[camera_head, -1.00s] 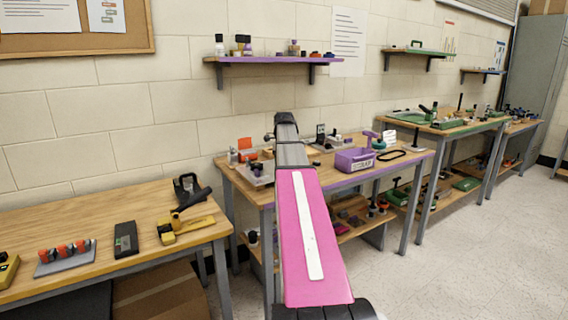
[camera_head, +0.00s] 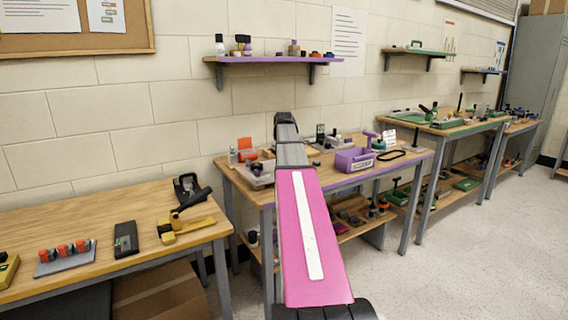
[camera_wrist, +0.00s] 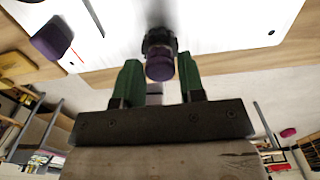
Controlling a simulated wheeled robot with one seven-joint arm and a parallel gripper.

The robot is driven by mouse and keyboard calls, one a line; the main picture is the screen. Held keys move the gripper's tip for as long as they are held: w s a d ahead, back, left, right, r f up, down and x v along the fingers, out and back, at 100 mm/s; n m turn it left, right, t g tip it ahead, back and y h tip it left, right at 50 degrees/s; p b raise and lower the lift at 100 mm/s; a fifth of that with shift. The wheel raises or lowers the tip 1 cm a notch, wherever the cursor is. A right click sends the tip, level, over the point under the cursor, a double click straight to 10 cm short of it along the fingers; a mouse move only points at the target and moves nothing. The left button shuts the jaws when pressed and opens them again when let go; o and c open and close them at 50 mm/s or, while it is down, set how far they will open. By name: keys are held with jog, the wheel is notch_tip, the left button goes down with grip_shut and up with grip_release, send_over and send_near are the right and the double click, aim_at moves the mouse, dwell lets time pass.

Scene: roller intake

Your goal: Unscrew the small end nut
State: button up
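In the wrist view a dark purple ribbed round nut (camera_wrist: 160,67) sits at the end of a dark fitting (camera_wrist: 158,40) on a white plate (camera_wrist: 215,28). My gripper (camera_wrist: 160,78) has two green fingers, one on each side of the purple nut. Narrow gaps seem to show between the fingers and the nut, so the gripper looks open around or just short of it; depth is hard to tell. In the head view my pink arm hides the gripper and the nut.
A purple block (camera_wrist: 51,38) stands at the plate's left. In the head view the purple-edged bench (camera_head: 345,180) carries a purple bin (camera_head: 354,160) and an orange part (camera_head: 245,143) near my arm. A wooden table (camera_head: 90,220) stands at the left.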

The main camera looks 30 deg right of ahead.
grip_shut()
jog(key=n, duration=0.3)
jog(key=shift+n, duration=0.8)
jog(key=n, duration=0.3)
jog(key=shift+n, duration=0.8)
